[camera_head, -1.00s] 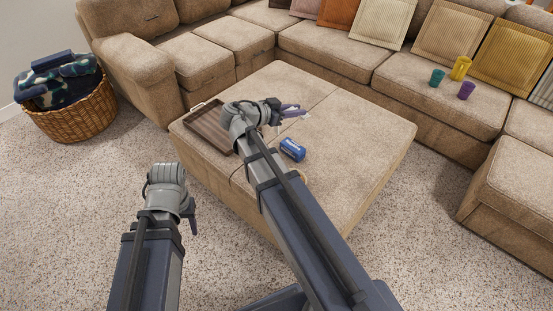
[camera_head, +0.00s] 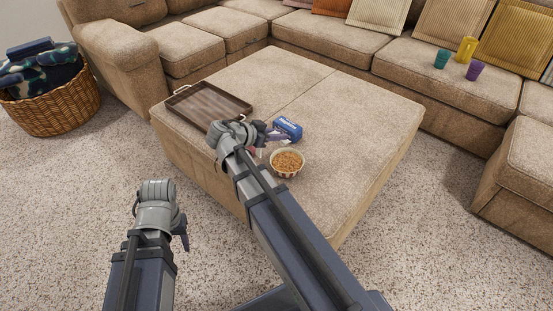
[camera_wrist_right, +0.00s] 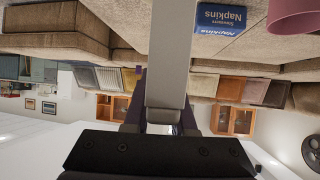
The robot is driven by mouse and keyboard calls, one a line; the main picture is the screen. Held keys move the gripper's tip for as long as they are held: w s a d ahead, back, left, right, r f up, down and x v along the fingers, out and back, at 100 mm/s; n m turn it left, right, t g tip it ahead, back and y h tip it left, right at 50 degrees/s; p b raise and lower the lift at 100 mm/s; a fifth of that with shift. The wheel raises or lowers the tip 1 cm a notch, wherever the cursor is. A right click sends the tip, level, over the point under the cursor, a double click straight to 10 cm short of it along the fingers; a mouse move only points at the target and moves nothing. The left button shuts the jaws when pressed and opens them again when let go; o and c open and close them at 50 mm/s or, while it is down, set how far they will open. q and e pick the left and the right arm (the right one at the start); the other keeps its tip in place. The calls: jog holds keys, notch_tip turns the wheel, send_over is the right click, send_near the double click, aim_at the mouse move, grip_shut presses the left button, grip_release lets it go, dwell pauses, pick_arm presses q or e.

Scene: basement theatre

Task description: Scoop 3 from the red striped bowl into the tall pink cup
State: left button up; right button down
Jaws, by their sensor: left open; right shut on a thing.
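The red striped bowl (camera_head: 287,170), filled with orange-brown bits, stands on the ottoman near its front edge. My right gripper (camera_head: 275,138) is above the ottoman, behind the bowl and beside the blue napkin pack. It is shut on a pale grey utensil, probably a scoop; its handle (camera_wrist_right: 170,50) runs up between the fingers in the right wrist view. The scoop's far end is out of that view. A pink thing, probably the tall pink cup (camera_wrist_right: 293,15), is cut off at that view's top right. My left gripper (camera_head: 183,232) is open and empty over the carpet.
The blue napkin pack (camera_head: 288,127) lies on the ottoman (camera_head: 350,120). A wooden tray (camera_head: 210,101) is at its left. Teal (camera_head: 442,59), yellow (camera_head: 466,50) and purple (camera_head: 475,70) cups stand on the sofa. A wicker basket (camera_head: 55,103) is at far left. The ottoman's right side is clear.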

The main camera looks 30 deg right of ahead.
aim_at(281, 143)
pick_arm(q)
jog(key=shift+f+b, duration=0.85)
jog(key=shift+f, duration=0.7)
pick_arm(e)
jog(key=shift+a+f, duration=0.15)
jog(key=shift+f, duration=0.75)
jog(key=shift+a+f, duration=0.1)
jog(key=shift+f, duration=0.75)
